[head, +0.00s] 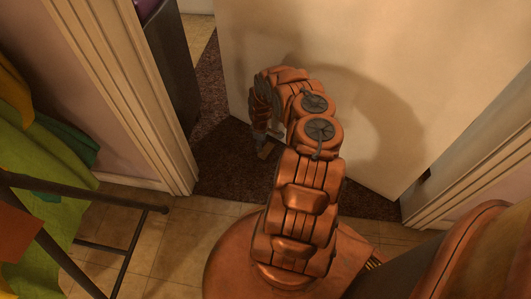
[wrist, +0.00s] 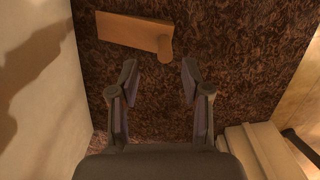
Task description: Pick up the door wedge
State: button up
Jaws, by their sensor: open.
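The door wedge (wrist: 134,31) is a flat tan-orange piece with a rounded end, lying on the dark brown carpet in the upper part of the wrist view.
A pale door (head: 400,90) stands close behind and right of my arm, and a pale surface lines the wrist view's left. A door frame (head: 130,85) is on the left. A dark-framed rack (head: 85,190) with green cloth stands at lower left, on tiles.

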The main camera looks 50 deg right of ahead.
aim_at(262, 155)
jog(key=f, duration=0.1)
jog(key=f+b, duration=0.1)
jog(key=f, duration=0.1)
jog(key=f+b, duration=0.1)
jog(key=f, duration=0.1)
jog(key=shift+s+a, duration=0.15)
jog(key=shift+s, duration=0.25)
jog(key=shift+r, duration=0.1)
jog(key=shift+c, duration=0.4)
grip_shut()
